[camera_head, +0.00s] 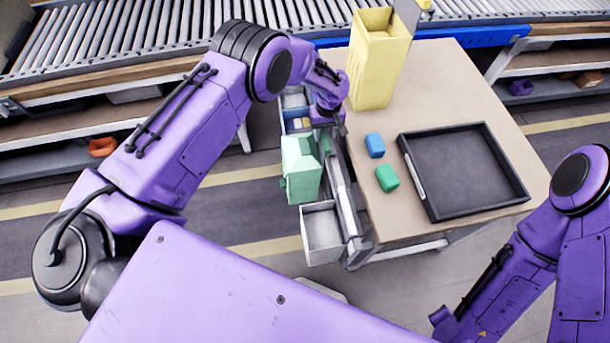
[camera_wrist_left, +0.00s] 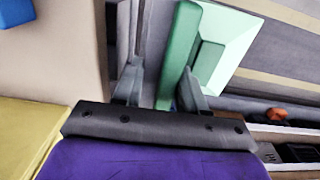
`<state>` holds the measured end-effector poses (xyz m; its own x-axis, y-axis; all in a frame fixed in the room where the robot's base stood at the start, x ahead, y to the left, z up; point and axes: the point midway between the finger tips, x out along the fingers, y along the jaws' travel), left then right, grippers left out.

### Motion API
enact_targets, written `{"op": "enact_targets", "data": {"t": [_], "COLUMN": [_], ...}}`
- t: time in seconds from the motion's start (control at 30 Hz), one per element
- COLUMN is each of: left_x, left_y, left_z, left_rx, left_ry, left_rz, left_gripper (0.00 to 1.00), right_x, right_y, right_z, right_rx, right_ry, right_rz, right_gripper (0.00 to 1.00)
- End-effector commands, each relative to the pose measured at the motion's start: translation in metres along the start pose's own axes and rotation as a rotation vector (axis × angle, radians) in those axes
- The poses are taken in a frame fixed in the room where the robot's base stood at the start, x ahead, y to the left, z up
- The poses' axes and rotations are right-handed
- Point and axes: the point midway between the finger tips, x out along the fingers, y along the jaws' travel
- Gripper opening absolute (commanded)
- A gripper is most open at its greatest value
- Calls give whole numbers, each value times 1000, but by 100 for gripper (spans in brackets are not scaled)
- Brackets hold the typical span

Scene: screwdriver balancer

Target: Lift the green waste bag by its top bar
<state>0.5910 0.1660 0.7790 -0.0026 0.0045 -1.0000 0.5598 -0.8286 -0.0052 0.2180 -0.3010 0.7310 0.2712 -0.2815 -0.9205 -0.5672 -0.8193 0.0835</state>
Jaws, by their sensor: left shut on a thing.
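The green waste bag (camera_head: 301,168) is a pale green, box-like body beside the left edge of the table. In the left wrist view its darker green top bar (camera_wrist_left: 181,50) runs between my fingers, with the pale bag body (camera_wrist_left: 228,40) behind it. My left gripper (camera_head: 329,122) reaches down over the bag's far end, and in the left wrist view its fingers (camera_wrist_left: 160,88) are shut on the bar. I cannot tell whether the bag hangs free or rests on something. My right arm shows at the right edge, but its fingers do not show.
The table (camera_head: 455,80) holds a yellow bin (camera_head: 376,75), a blue block (camera_head: 375,145), a green block (camera_head: 387,178) and a black tray (camera_head: 428,198). A white open bin (camera_head: 321,236) is just in front of the bag. A roller conveyor (camera_head: 130,40) runs behind.

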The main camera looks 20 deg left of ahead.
Motion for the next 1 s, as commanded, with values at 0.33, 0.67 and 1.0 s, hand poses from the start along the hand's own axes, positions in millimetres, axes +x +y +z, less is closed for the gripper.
{"op": "enact_targets", "data": {"t": [0.33,0.67,1.0], "left_x": [-6,-7,-6], "left_y": [4,-22,-50], "left_z": [1,1,1], "left_rx": [4,-1,-1], "left_ry": [2,-1,0], "left_rz": [5,5,6], "left_gripper": [10,10,10], "right_x": [-3,-19,-32], "right_y": [0,2,3], "right_z": [-1,-8,-13], "right_rx": [0,0,0], "right_ry": [0,0,0], "right_rz": [0,0,0], "right_gripper": [43,43,43]}}
